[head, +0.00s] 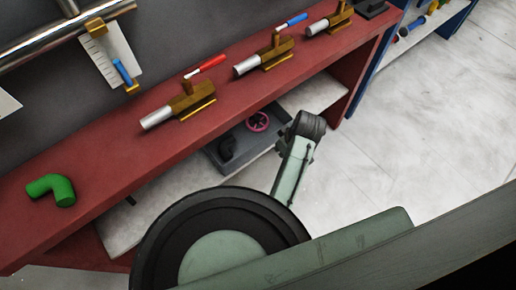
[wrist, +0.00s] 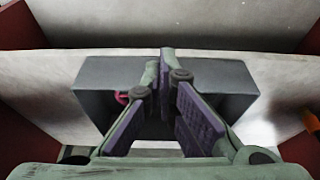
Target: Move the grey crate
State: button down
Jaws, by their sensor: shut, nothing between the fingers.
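The grey crate (head: 250,154) is on the pale lower shelf beneath the red bench top. It holds a pink handwheel (head: 258,121) and a black fitting (head: 227,147). In the wrist view the crate (wrist: 105,73) lies straight ahead, its middle hidden by my fingers. The pink wheel (wrist: 121,97) shows there just left of the left finger. My gripper (wrist: 161,58) is shut and empty, its fingertips overlapping the crate in the picture. I cannot tell whether they touch it. In the head view my arm covers the area beside the crate.
The red bench top (head: 110,150) overhangs the shelf and carries several brass valves and a green elbow (head: 52,189). An orange thing (wrist: 312,121) is at the right edge of the wrist view. The pale floor (head: 400,130) to the right is clear.

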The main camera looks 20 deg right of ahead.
jog(key=w+a+f+p, duration=0.1)
jog(key=w+a+f, duration=0.1)
jog(key=w+f, duration=0.4)
jog(key=shift+a+f, duration=0.2)
jog(key=shift+f, duration=1.55)
jog(key=shift+w, duration=0.1)
jog(key=b, duration=0.3)
send_over(239, 126)
